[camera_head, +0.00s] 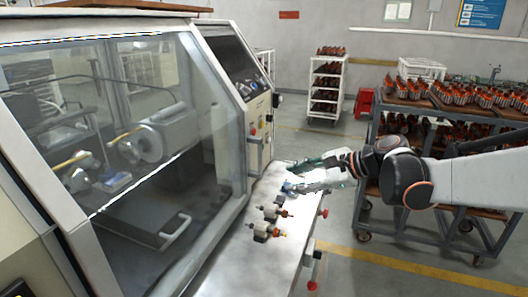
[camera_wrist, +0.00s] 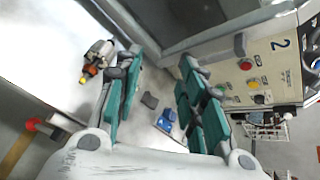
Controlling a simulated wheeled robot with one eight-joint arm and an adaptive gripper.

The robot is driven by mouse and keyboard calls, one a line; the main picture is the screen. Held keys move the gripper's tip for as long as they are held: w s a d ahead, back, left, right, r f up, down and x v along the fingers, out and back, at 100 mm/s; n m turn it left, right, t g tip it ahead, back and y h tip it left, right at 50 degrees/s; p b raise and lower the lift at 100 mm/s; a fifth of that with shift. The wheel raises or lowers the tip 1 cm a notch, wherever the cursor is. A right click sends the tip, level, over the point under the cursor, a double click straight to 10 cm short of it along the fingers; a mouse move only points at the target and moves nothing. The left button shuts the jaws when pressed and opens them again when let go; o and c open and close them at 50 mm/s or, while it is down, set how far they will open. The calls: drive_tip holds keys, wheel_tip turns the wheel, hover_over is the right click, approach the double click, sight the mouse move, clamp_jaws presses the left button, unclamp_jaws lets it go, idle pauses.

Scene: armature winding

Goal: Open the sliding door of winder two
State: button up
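Winder two is the large grey machine (camera_head: 228,130) at the left, and its panel with the number 2 (camera_wrist: 282,43) shows in the wrist view. Its sliding door (camera_head: 60,130) is a clear pane in a grey frame, across the front; it looks shut. A pale bar handle (camera_head: 175,231) sits low on the door's right part. My gripper (camera_head: 291,178) is over the outer end of the ledge, right of the handle and well apart from it. In the wrist view my gripper (camera_wrist: 160,66) has its teal-padded fingers spread, with nothing held between them.
The white ledge (camera_head: 225,270) before the door carries armatures (camera_head: 271,212) on dark rests; one shows beside my left finger in the wrist view (camera_wrist: 97,58). A blue block (camera_wrist: 166,120) lies at the ledge's end. A loaded cart (camera_head: 440,225) stands right; grey floor lies between.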

sight(261, 154)
drive_tip(key=w+d+f+m+y+p, duration=0.1)
drive_tip(key=w+d+m+y, duration=0.1)
drive_tip(key=w+m+y, duration=0.75)
drive_tip(key=w+a+n+h, duration=0.1)
drive_tip(key=w+a, duration=0.1)
drive_tip(key=a, duration=0.2)
drive_tip(key=w+a+h+b, duration=0.1)
drive_tip(key=w+a, duration=0.1)
drive_tip(key=a, duration=0.2)
drive_tip(key=w+a+n+h+b, duration=0.1)
drive_tip(key=w+a, duration=0.2)
drive_tip(key=a, duration=0.2)
drive_tip(key=shift+a+f+n+t, duration=0.1)
drive_tip(key=shift+f+n+t, duration=0.05)
drive_tip(key=shift+n+t, duration=0.2)
clamp_jaws()
